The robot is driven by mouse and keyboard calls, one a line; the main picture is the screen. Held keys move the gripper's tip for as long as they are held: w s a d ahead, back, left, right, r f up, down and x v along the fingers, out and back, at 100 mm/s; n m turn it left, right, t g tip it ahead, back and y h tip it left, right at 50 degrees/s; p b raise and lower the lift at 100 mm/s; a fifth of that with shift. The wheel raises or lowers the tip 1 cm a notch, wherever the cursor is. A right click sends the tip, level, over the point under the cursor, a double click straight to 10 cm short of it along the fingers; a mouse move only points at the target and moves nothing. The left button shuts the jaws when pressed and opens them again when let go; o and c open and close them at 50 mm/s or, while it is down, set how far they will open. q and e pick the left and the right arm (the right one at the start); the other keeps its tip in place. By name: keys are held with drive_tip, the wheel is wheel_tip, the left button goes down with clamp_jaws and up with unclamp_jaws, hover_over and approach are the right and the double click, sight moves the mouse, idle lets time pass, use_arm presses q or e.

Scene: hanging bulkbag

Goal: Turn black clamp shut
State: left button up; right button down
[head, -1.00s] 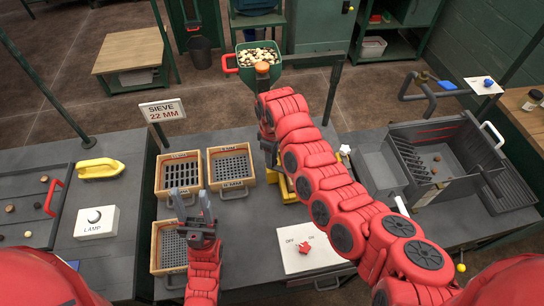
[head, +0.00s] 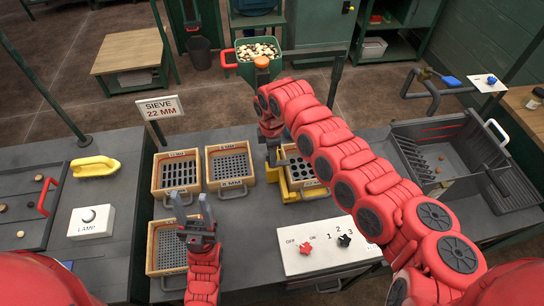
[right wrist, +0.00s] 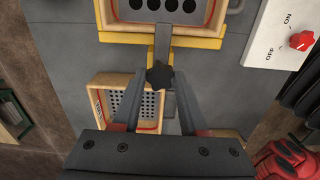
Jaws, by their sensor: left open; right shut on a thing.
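The black clamp (right wrist: 159,75) is a star-shaped dark knob beside the yellow frame (right wrist: 163,42) in the right wrist view. My right gripper (right wrist: 160,82) is shut on it, a finger on each side. In the head view my right gripper (head: 273,158) is at the left edge of the yellow frame (head: 287,193), and the clamp is hidden there. A wooden sieve (head: 311,183) with round holes sits in that frame. My left gripper (head: 191,210) is open and empty, above the near-left sieve (head: 154,256).
Two more sieves, one slotted (head: 158,193) and one fine-holed (head: 249,179), lie left of the yellow frame. A white switch panel (head: 310,262) with red and black knobs is in front. A green bin (head: 276,68) of pale pieces is behind. A grey tray (head: 440,125) is right.

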drive_tip(key=shift+n, duration=0.3)
drive_tip(key=shift+c, duration=2.2)
unclamp_jaws()
drive_tip(key=shift+r, duration=0.1)
drive_tip(key=shift+r, duration=0.35)
wheel_tip(320, 180, up, 17)
drive_tip(key=p, duration=0.3)
drive_tip(key=shift+f+p, duration=0.2)
drive_tip(key=shift+p, duration=0.15)
drive_tip(key=shift+f, duration=0.1)
